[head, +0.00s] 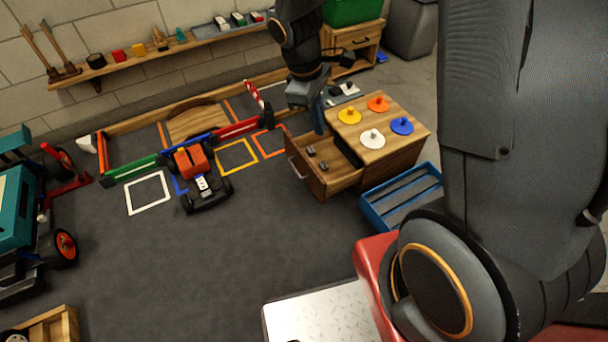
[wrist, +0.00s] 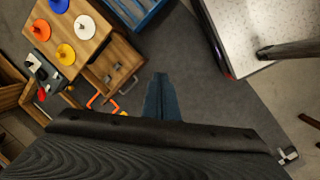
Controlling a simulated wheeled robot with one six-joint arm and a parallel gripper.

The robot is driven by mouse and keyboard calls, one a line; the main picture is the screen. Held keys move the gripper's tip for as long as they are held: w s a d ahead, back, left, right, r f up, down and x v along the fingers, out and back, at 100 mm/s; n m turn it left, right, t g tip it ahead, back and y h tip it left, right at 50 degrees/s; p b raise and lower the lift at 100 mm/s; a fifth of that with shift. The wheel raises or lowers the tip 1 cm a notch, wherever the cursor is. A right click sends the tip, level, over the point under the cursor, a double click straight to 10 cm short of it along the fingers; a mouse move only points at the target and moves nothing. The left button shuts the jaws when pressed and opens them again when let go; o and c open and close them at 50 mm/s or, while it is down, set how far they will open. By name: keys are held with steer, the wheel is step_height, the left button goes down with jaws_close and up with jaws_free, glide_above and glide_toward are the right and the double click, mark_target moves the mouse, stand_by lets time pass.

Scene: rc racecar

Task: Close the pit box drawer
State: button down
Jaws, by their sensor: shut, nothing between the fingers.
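The pit box (head: 395,150) is a wooden cabinet with coloured round knobs on its top. Its drawer (head: 340,180) is pulled out toward the left, with small dark items inside and a pale handle (head: 297,168) on its front. The open drawer also shows in the wrist view (wrist: 104,79), left of my fingers. My gripper (head: 319,126) is shut and empty, pointing down; in the head view it overlaps the drawer's far side. In the wrist view the closed blue fingers (wrist: 160,78) appear over bare floor, apart from the drawer front.
An orange and black racecar (head: 197,175) stands left of the drawer among coloured floor outlines. A teal vehicle (head: 20,215) is at far left. Grey floor is clear in front of the drawer.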

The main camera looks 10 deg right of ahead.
steer(key=w+a+f+n+h+b, duration=0.1)
steer(key=w+a+f+n+b, duration=0.3)
steer(key=f, duration=0.6)
steer(key=w+f+n+t+b, duration=0.1)
steer(key=w+f+n+b, duration=0.2)
steer(key=w+f+b, duration=0.45)
steer(key=w+a+f+n+h+b, duration=0.1)
steer(key=w+a+f+n+b, duration=0.2)
steer(key=f, duration=0.8)
steer(key=w+d+f+b, duration=0.2)
steer(key=d+f+b, duration=0.5)
steer(key=d+f, duration=0.1)
steer(key=shift+w+d+f+n, duration=0.25)
steer(key=shift+f+n, duration=0.05)
steer(key=shift+f, duration=0.5)
